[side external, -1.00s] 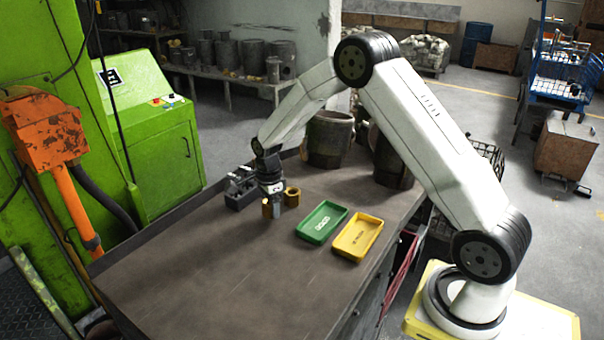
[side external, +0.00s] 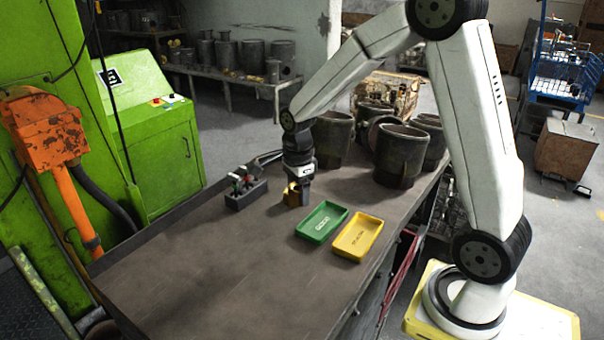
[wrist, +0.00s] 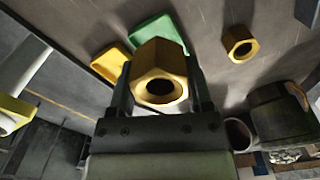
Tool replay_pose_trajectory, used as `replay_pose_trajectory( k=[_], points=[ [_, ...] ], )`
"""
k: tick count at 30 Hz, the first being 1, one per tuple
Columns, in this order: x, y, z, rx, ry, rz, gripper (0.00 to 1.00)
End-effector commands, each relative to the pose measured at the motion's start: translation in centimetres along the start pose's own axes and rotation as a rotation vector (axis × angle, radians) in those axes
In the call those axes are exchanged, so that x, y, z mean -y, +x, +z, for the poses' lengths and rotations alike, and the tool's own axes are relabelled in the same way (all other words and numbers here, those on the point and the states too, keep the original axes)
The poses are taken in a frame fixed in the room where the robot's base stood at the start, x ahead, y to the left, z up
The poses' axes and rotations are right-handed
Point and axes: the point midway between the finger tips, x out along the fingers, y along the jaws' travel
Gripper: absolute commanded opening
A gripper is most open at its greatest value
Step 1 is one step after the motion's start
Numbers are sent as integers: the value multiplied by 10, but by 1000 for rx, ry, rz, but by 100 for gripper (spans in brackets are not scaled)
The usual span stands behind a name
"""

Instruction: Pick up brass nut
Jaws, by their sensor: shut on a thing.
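My gripper (wrist: 158,75) is shut on a hexagonal brass nut (wrist: 158,68), with one dark finger on each side of it. The nut's round hole faces the wrist camera. A second brass nut (wrist: 239,44) lies apart on the table in the wrist view, smaller and farther off. In the side view my gripper (side external: 303,198) is above the back part of the table. Brass (side external: 291,196) shows right beside its fingers; the two nuts are hard to tell apart there.
A green tray (side external: 300,234) and a yellow tray (side external: 337,248) lie in front of my gripper. A dark box with tools (side external: 246,196) stands to the left. Large dark pots (side external: 400,170) stand at the back right. The table's front left (side external: 220,280) is clear.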

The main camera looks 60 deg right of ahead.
Motion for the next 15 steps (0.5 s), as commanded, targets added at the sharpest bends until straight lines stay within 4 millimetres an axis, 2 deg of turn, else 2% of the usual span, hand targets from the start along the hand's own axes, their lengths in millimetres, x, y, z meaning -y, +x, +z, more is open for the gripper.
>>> replay_pose_trajectory(
  k=[6,15],
  points=[
    [-22,-12,-6,1,0,-4,0],
    [-37,-18,-10,1,0,-3,0]
  ],
)
